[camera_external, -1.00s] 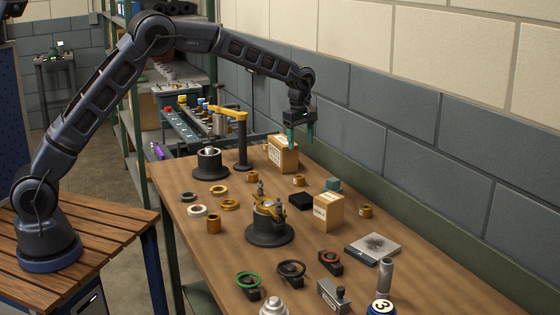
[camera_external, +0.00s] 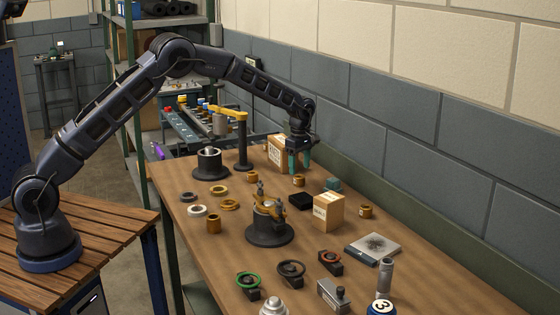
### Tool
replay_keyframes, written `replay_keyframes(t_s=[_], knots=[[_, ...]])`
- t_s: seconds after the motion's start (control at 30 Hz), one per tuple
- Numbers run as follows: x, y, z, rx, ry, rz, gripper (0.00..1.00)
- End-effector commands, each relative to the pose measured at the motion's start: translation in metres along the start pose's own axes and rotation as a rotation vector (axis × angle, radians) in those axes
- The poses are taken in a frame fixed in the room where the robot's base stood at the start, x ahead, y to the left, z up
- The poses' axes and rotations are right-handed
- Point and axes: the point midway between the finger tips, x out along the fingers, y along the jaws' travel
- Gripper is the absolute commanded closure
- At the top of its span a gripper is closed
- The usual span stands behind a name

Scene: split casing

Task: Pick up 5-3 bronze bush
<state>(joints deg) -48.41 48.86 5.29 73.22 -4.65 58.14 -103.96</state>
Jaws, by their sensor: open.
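Several small bronze bushes stand on the table: one (camera_external: 299,181) right below my gripper, one (camera_external: 252,177) to its left, one (camera_external: 366,211) to the right near the wall, and a larger one (camera_external: 213,225) at the front left. No 5-3 marking is readable on any of them. My gripper (camera_external: 299,167) points down with its green fingers apart and empty. Its fingertips are just above or beside the top of the bush below it; I cannot tell which.
A black block (camera_external: 301,201) lies in front of the bush. A dark stand with a yellow arm (camera_external: 241,142) rises to the left.

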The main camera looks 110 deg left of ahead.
Motion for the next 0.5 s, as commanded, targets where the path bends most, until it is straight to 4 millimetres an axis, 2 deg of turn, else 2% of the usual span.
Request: replay_keyframes(t_s=[0.3,0.5], knots=[[0.039,-0.003,0.002,0.000,-0.001,-0.002,0.37],[0.049,-0.003,0.002,0.000,-0.001,0.001,0.37]])
